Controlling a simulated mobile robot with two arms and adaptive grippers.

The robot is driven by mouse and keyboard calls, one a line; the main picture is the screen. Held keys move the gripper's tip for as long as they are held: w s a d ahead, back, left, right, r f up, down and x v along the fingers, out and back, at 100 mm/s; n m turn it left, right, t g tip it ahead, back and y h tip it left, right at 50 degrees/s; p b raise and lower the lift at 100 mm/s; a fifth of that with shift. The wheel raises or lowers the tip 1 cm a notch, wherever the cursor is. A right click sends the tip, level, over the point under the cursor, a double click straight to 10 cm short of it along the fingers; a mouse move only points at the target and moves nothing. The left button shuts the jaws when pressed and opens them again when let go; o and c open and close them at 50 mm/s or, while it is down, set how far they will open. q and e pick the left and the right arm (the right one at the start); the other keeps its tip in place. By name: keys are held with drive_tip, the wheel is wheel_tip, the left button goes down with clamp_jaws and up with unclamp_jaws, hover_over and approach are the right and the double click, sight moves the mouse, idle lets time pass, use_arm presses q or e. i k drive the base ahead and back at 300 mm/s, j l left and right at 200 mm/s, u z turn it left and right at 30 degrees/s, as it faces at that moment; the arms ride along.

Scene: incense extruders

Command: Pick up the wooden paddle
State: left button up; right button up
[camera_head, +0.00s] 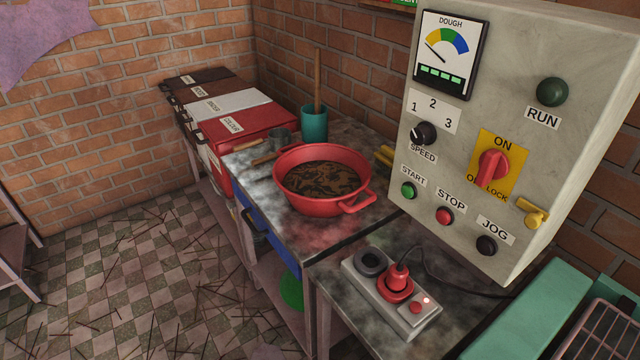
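A long wooden handle (318,75), which may be the wooden paddle, stands upright in a teal cup (314,126) at the back of the worktop, near the brick wall. Its lower end is hidden inside the cup. Two smaller wooden pieces lie left of the red basin: a light one (246,145) near the worktop's left edge and a darker one (266,158) close to the basin. I cannot tell what their full shapes are. Neither of my grippers is in view.
A red basin (343,202) with dark contents sits on the worktop, a small metal cup (280,137) behind it. Lidded bins (240,122) stand at the back left. A large control panel (500,120) and a socket box (368,291) with a cable crowd the right. Sticks litter the tiled floor.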

sight(317, 50)
drive_tip(key=z, duration=0.65)
drive_tip(key=i+j+z, duration=0.1)
drive_tip(key=j+z, duration=0.3)
drive_tip(key=i+j+z, duration=0.1)
drive_tip(key=j+z, duration=0.75)
drive_tip(key=k+j+z, duration=0.15)
drive_tip(key=j+z, duration=0.25)
drive_tip(key=j, duration=0.15)
